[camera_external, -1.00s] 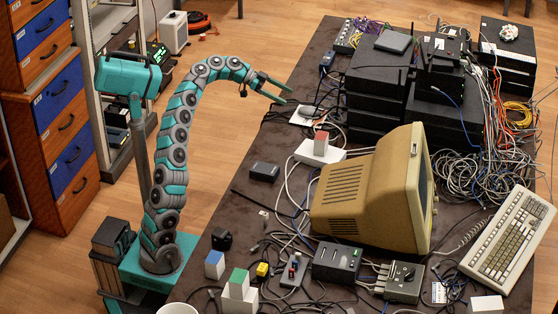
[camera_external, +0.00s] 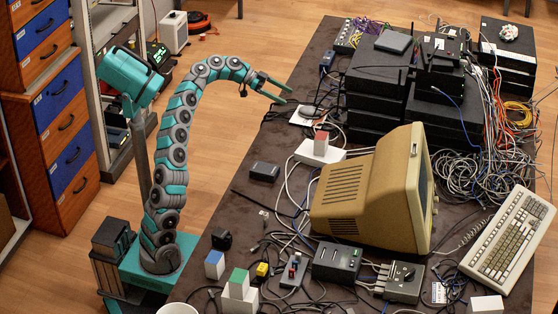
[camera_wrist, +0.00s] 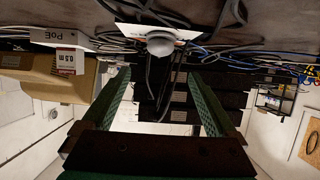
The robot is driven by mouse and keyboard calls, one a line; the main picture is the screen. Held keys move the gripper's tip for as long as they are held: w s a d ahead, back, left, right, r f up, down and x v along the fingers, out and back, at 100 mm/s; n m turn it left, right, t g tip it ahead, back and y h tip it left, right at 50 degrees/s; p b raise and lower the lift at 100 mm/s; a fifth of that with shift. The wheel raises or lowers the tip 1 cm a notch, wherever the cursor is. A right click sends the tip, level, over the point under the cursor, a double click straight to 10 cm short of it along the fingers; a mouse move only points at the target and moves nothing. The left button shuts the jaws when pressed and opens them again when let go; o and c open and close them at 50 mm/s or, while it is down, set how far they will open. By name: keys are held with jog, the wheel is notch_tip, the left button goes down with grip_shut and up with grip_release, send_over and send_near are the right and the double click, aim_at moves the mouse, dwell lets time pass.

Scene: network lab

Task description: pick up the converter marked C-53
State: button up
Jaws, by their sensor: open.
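I cannot read a C-53 mark in either view, so I cannot tell which device is that converter. Small candidate-sized boxes lie on the dark table: a flat black box (camera_external: 265,171) at the left edge, and a dark box with ports (camera_external: 337,262) near the front. My gripper (camera_external: 276,91) is open and empty, held above the table's left edge near its middle. In the wrist view its two green fingers (camera_wrist: 165,90) stand wide apart with nothing between them. Beyond them is a grey domed device (camera_wrist: 160,44) on a white card.
A beige monitor (camera_external: 352,200) stands mid-table, with stacked black units (camera_external: 375,85) behind it and a keyboard (camera_external: 508,238) at right. Loose cables cover much of the table.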

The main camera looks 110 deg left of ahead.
jog(key=shift+o, duration=0.6)
